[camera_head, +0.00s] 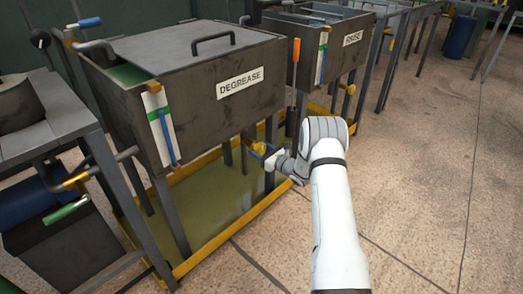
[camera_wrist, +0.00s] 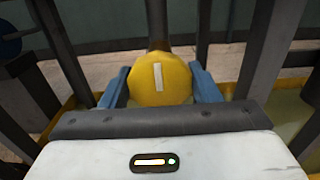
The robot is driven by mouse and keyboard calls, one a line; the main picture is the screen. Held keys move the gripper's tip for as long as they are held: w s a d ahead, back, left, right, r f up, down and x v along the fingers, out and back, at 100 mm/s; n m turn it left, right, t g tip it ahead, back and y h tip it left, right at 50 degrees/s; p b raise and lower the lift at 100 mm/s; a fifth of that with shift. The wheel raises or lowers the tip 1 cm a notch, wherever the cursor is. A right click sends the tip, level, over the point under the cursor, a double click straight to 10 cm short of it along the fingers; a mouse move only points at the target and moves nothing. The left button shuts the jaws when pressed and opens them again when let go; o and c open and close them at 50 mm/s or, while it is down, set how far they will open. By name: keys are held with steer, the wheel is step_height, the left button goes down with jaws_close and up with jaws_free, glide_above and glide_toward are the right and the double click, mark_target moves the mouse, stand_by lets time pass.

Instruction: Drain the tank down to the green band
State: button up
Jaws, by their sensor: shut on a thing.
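The dark DEGREASE tank (camera_head: 190,100) stands at centre left in the head view under a grey lid with a handle. A gauge board (camera_head: 153,101) on its left front edge carries a green band and a blue column; the column's exact top against the band is too small to tell. A round yellow knob (camera_wrist: 160,70) with an upright white mark sits between the blue fingers of my gripper (camera_wrist: 162,88), which is shut on it. In the head view my gripper (camera_head: 267,156) is below the tank's front right, at the yellow knob (camera_head: 261,147).
A yellow-rimmed tray (camera_head: 216,246) holding greenish liquid lies under the tank. The RINSE tank (camera_head: 341,60) stands behind to the right with its own gauge. Dark legs flank my gripper. A bench and pipes with coloured handles are at left. Open floor (camera_head: 430,170) is at right.

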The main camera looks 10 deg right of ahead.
steer(key=shift+d, duration=0.25)
steer(key=shift+c, duration=0.4)
steer(key=shift+a, duration=0.1)
steer(key=shift+n+b, duration=0.4)
steer(key=shift+b, duration=0.05)
steer(key=n+b, duration=0.3)
steer(key=shift+f+n, duration=0.1)
steer(key=shift+n, duration=0.3)
steer(key=n+b, duration=0.2)
steer(key=b, duration=0.1)
steer(key=shift+n, duration=0.4)
steer(key=shift+n+b, duration=0.55)
steer(key=shift+n, duration=0.25)
steer(key=shift+w+r, duration=0.1)
steer(key=shift+r, duration=0.15)
